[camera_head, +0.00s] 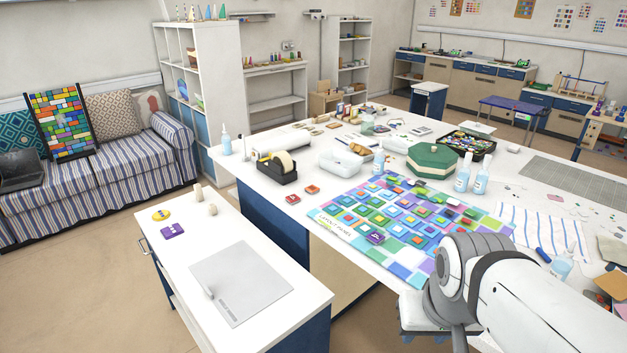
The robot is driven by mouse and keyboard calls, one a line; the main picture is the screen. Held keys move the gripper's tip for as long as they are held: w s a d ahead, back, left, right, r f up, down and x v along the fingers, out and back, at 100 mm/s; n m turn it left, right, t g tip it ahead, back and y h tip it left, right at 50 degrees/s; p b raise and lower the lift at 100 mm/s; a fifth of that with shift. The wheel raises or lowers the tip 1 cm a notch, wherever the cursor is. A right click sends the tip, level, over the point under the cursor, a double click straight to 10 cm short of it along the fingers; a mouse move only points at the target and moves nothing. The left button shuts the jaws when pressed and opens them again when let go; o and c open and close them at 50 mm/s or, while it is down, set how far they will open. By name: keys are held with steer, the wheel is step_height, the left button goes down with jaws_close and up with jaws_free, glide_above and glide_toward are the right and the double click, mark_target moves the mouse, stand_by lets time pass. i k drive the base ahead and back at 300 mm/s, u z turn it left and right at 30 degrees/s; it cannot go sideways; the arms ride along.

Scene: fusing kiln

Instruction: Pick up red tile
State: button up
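Two red tiles lie flat on the large white table, left of the layout panel. One red tile (312,189) is slightly farther back; the other red tile (293,199) is nearer the table's left edge. They sit close together but apart. The layout panel (330,222) is a printed sheet with many coloured tiles on it. My arm comes in from the lower right. My gripper (424,318) is low at the table's front edge, to the right of and nearer than the red tiles. The arm partly hides it, and its fingers cannot be made out.
A tape dispenser (275,168) stands just behind the red tiles. A green-lidded box (436,160) and glue bottles (463,173) stand behind the panel. A lower white side table (222,232) holds a grey board, a yellow piece (161,214) and a purple piece (172,231).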

mark_target(292, 199)
steer(key=u, duration=0.1)
steer(key=i, duration=1.15)
steer(key=u, duration=0.65)
